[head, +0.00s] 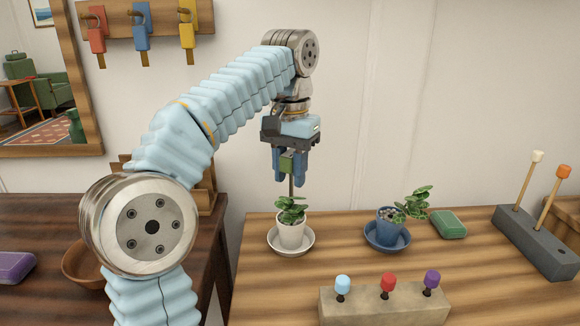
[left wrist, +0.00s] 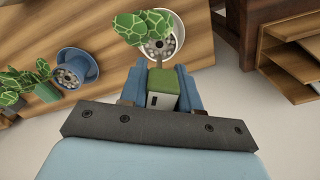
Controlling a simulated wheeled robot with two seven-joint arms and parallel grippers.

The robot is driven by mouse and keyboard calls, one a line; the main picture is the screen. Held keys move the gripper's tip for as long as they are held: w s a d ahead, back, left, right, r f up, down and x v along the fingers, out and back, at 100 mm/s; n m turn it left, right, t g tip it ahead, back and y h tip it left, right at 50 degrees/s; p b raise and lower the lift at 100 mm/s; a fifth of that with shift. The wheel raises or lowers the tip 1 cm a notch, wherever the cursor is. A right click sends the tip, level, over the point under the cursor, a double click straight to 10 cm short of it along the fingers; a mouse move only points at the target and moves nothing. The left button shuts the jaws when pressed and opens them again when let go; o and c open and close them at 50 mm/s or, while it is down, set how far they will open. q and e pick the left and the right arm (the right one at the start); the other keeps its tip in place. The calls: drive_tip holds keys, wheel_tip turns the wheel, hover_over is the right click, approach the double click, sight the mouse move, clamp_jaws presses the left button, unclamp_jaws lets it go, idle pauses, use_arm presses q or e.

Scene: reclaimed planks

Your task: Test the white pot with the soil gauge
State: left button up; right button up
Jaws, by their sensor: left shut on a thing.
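My left gripper (head: 290,176) is shut on the green soil gauge (head: 287,162), above the white pot (head: 291,236). The gauge's thin probe points straight down among the plant's leaves. Its tip is hidden, so I cannot tell whether it is in the soil. The white pot stands upright on a white saucer (head: 291,251) and holds a small green plant (head: 290,212). In the left wrist view the gauge (left wrist: 162,88) sits between the blue fingers, and the white pot (left wrist: 179,28) is beyond it, partly covered by leaves. My right gripper is not in view.
A blue pot (head: 386,229) with a plant stands on a blue saucer to the right, beside a green block (head: 449,224). A grey holder (head: 537,242) with two sticks is far right. A block with three coloured knobs (head: 386,303) is in front. A brown bowl (head: 80,265) is left.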

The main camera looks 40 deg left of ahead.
use_arm(q)
wheel_tip(320, 180, down, 3)
drive_tip(key=shift+f+b, duration=0.15)
drive_tip(key=shift+b, duration=0.75)
drive_tip(key=shift+p, duration=0.7)
idle(0.9)
drive_tip(key=shift+f+b, duration=1.7)
drive_tip(key=shift+f, duration=0.65)
drive_tip(key=shift+r, duration=0.15)
wheel_tip(320, 180, up, 4)
drive_tip(key=p, duration=0.4)
drive_tip(key=shift+p, duration=0.3)
drive_tip(key=shift+p, duration=0.55)
idle(1.4)
